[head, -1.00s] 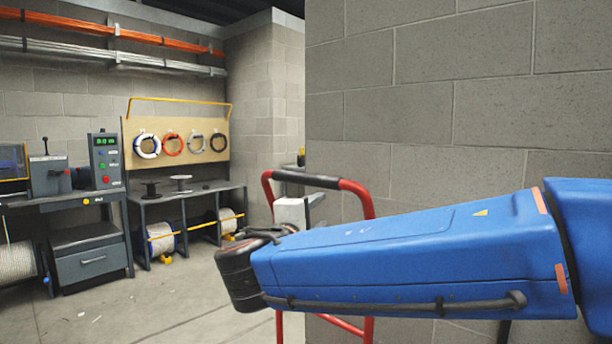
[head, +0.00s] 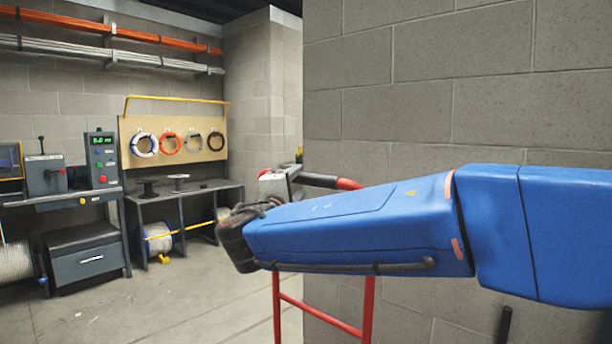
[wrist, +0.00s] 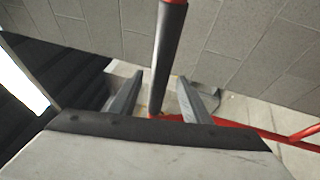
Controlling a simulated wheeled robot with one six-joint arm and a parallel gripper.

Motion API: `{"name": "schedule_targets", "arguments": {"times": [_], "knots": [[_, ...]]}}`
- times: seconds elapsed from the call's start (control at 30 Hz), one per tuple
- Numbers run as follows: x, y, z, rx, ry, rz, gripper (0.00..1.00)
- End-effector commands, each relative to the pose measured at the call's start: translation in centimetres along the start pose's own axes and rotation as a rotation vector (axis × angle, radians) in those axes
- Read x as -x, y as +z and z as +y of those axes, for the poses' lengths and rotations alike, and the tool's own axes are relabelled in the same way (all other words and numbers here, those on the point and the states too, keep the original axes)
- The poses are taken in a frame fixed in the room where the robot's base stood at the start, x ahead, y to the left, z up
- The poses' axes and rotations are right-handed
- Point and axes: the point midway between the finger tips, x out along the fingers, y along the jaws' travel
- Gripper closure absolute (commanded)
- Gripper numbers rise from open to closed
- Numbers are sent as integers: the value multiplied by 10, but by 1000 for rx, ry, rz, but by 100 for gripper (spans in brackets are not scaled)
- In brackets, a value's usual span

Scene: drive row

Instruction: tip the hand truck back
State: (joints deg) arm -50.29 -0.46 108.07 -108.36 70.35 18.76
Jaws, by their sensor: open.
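The red hand truck (head: 369,312) stands in front of the grey block wall, right of centre in the head view. Its black top grip (head: 322,181) shows to the right of my gripper (head: 278,183), which covers the left part of the handle. My blue arm hides much of the frame's middle. In the wrist view the black grip (wrist: 169,50) runs down between the two grey fingers of my gripper (wrist: 160,82). The fingers are apart, one on each side of the grip, with gaps showing. The truck's lower parts are out of sight.
A block wall (head: 470,80) rises close behind the truck and fills the right side. At the left are a workbench (head: 75,198) with devices and a rack (head: 190,192) with cable spools. The floor (head: 185,305) between is clear.

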Motion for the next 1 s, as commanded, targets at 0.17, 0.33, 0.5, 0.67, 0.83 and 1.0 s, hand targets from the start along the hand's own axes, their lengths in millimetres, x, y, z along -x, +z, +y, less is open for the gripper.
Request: {"name": "schedule_targets", "arguments": {"times": [0.17,0.33,0.5,0.67,0.83,1.0], "knots": [[-32,1,-1,1,-1,-3,57],[-57,0,-1,1,-1,-2,57],[-71,0,-1,0,-1,-1,57],[-76,0,0,0,-1,0,57],[-76,0,0,0,-1,0,57],[-75,0,-1,0,-1,0,85]]}}
